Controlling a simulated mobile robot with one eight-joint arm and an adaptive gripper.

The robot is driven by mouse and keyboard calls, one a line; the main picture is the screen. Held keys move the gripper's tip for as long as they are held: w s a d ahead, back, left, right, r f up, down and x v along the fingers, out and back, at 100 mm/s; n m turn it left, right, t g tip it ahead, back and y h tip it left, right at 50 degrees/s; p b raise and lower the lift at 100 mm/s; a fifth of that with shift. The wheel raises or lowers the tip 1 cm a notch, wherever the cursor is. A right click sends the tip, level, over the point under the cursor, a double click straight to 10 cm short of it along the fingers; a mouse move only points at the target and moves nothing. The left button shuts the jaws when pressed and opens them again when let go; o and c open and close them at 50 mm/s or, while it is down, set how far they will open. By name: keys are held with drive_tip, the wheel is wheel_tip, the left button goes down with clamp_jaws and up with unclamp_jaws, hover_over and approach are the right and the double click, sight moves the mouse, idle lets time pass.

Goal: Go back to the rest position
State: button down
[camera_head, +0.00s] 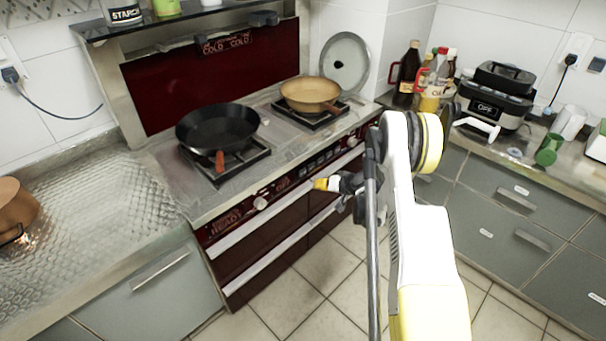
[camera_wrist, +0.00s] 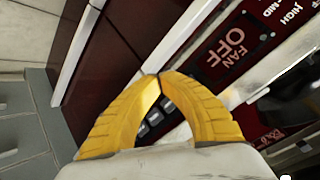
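My gripper (camera_head: 326,184) is in front of the hob's red control panel, at the end of my white and yellow arm. In the wrist view its two yellow fingers (camera_wrist: 160,76) meet at the tips, with nothing visible held between them. The control panel (camera_wrist: 228,45) lies beyond the fingers, with the words FAN OFF and a row of dark buttons. Whether the fingertips touch the panel cannot be told.
A black pan (camera_head: 218,127) and a tan pan (camera_head: 311,94) sit on the hob. A copper pot (camera_head: 15,206) stands on the left counter. Bottles (camera_head: 408,73) and a black appliance (camera_head: 494,98) stand on the right counter. The tiled floor (camera_head: 310,300) in front looks clear.

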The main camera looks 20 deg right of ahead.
idle(0.7)
drive_tip(key=s+a+r+n+g, duration=0.1)
drive_tip(key=s+a+r, duration=0.1)
drive_tip(key=a+r, duration=0.35)
drive_tip(key=s+a+r, duration=0.1)
drive_tip(key=a+r, duration=0.1)
drive_tip(key=r, duration=0.7)
drive_tip(key=s+a+r+n+g, duration=0.1)
drive_tip(key=s+a+r, duration=0.15)
drive_tip(key=r, duration=0.55)
drive_tip(key=s+a+r+h, duration=0.1)
drive_tip(key=s+a+r, duration=0.75)
drive_tip(key=s, duration=0.25)
drive_tip(key=s+a+n+h, duration=0.1)
drive_tip(key=s+a, duration=0.1)
drive_tip(key=s, duration=0.8)
drive_tip(key=s+a+r+n+g, duration=0.1)
drive_tip(key=s+a, duration=0.1)
drive_tip(key=s, duration=0.8)
drive_tip(key=shift+s+r+h, duration=0.3)
drive_tip(key=shift+h, duration=0.1)
